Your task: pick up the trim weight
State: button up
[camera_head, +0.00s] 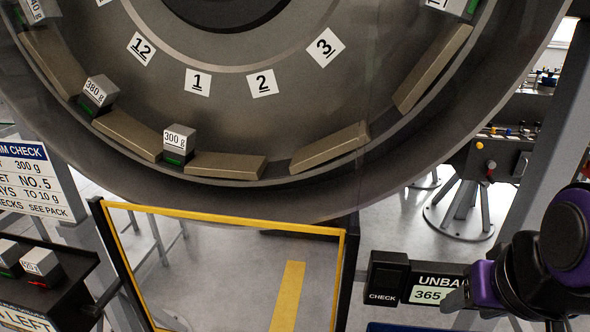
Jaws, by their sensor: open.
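Several trim weights, grey blocks with white labels, are in view. One labelled 300 g (178,145) sits on the inside of the big ring's lower rim, with a green strip at its base. One labelled 380 g (98,92) sits further up the rim to the left. Two others are cut off at the top left (38,10) and top right (458,8). Two more blocks are on a dark shelf at the lower left; the nearer block (42,266) has a red strip. My purple and black arm shows at the right edge.
The large grey ring (320,205) fills the top, with tan pads (225,166) along its inside. A yellow-edged frame (220,216) stands below it. A display reading 365 (428,295) and a CHECK box (384,280) are near my arm. A sign (38,180) stands left.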

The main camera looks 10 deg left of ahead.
aim_at(42, 264)
jog(key=k+l+u, duration=0.1)
jog(key=u, duration=0.75)
jog(key=i+u, duration=0.1)
jog(key=u, duration=1)
